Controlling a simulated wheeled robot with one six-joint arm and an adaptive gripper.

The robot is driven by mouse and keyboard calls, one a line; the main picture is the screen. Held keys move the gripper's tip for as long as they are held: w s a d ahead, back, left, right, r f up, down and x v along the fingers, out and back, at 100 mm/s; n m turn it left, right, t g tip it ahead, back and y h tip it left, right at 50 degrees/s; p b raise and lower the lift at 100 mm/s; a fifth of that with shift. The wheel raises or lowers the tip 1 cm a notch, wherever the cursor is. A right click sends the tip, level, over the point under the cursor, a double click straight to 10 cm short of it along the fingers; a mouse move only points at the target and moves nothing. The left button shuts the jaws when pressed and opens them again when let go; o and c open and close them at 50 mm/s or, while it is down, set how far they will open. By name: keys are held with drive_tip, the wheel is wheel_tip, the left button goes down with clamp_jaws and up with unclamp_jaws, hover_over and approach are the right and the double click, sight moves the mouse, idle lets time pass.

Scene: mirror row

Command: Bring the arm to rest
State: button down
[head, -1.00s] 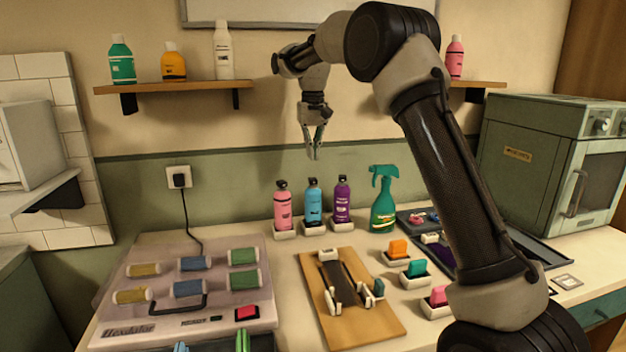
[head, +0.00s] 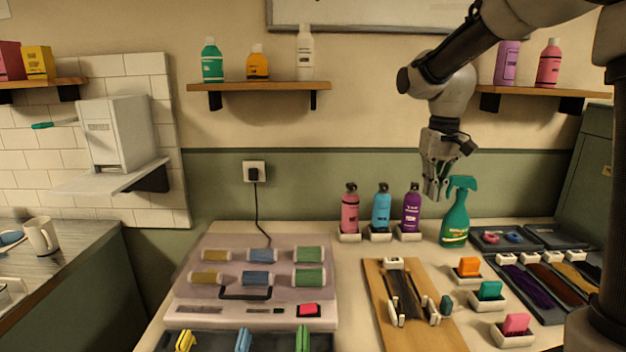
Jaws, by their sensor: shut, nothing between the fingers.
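My gripper (head: 434,192) hangs fingers-down at the right of the head view, above the back of the counter. It is shut and empty. A green spray bottle (head: 455,215) stands just right of and below the fingertips in the picture; I cannot tell how near it is in depth. My arm comes in from the upper right and folds down at the wrist.
Pink, blue and purple bottles (head: 411,209) stand in white holders along the back. A wooden board (head: 440,335) lies in front, with orange, teal and pink blocks (head: 516,323) to its right. A roller case (head: 215,288) sits left. Shelves (head: 258,87) line the wall.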

drive_tip(key=s+d+r+t, duration=0.1)
drive_tip(key=s+d, duration=0.3)
drive_tip(key=s, duration=0.8)
drive_tip(key=s+d+m+t, duration=0.1)
drive_tip(key=s+d+t, duration=0.2)
drive_tip(key=s, duration=1)
drive_tip(key=shift+s+d+r+m, duration=0.3)
drive_tip(key=shift+d+r, duration=0.1)
drive_tip(key=shift+d, duration=0.1)
